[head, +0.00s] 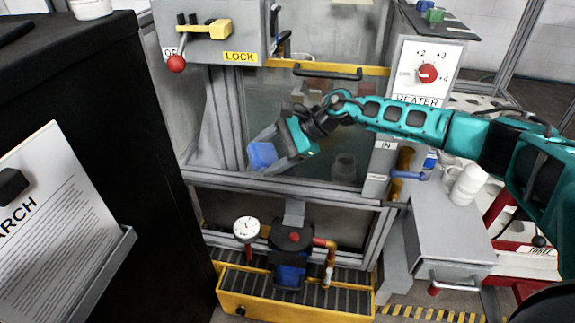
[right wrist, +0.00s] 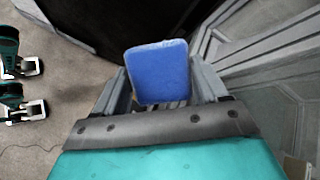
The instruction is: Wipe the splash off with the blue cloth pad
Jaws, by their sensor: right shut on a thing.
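The blue cloth pad (head: 262,155) is held by my right gripper (head: 280,158) in front of the glass-panelled cabinet in the head view. In the right wrist view the pad (right wrist: 158,71) sits between the two grey fingers of the right gripper (right wrist: 162,88), which are shut on it. The glass panel (head: 325,125) of the cabinet lies behind the gripper. I cannot make out the splash in either view. My left gripper is not in the head view.
A black cabinet (head: 75,120) with a paper on a board (head: 55,215) stands at left. A lever with a red knob (head: 176,64) and a heater dial (head: 427,73) flank the door's handle (head: 314,73). A pump (head: 291,255) stands on a yellow tray (head: 295,306) below.

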